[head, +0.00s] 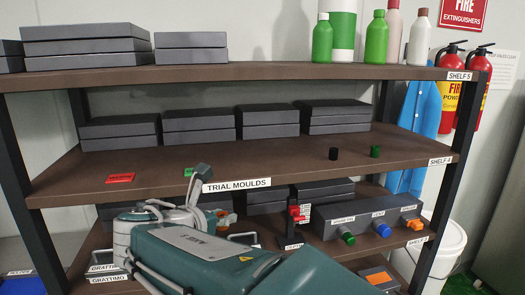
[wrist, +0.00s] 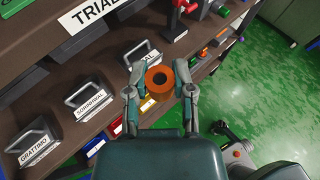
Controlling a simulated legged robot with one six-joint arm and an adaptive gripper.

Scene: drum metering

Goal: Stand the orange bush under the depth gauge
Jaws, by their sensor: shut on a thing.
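The orange bush (wrist: 160,79) is a short ring with a dark bore, seen from above in the wrist view. My gripper (wrist: 160,88) is shut on it, with one finger on each side. In the head view my arm hides most of the gripper; an orange patch (head: 223,217) shows beyond the arm. A dark upright device with a red part (head: 297,212), which looks like the depth gauge, stands on the shelf below the trial moulds. A red-handled part of it shows at the top of the wrist view (wrist: 184,6).
A grey block (head: 370,218) with green, blue and orange knobs stands right of the red device. Handled grey blocks (wrist: 89,94) line the shelf at left in the wrist view. The trial moulds shelf edge (head: 320,178) runs above. Green floor (wrist: 255,90) is open at right.

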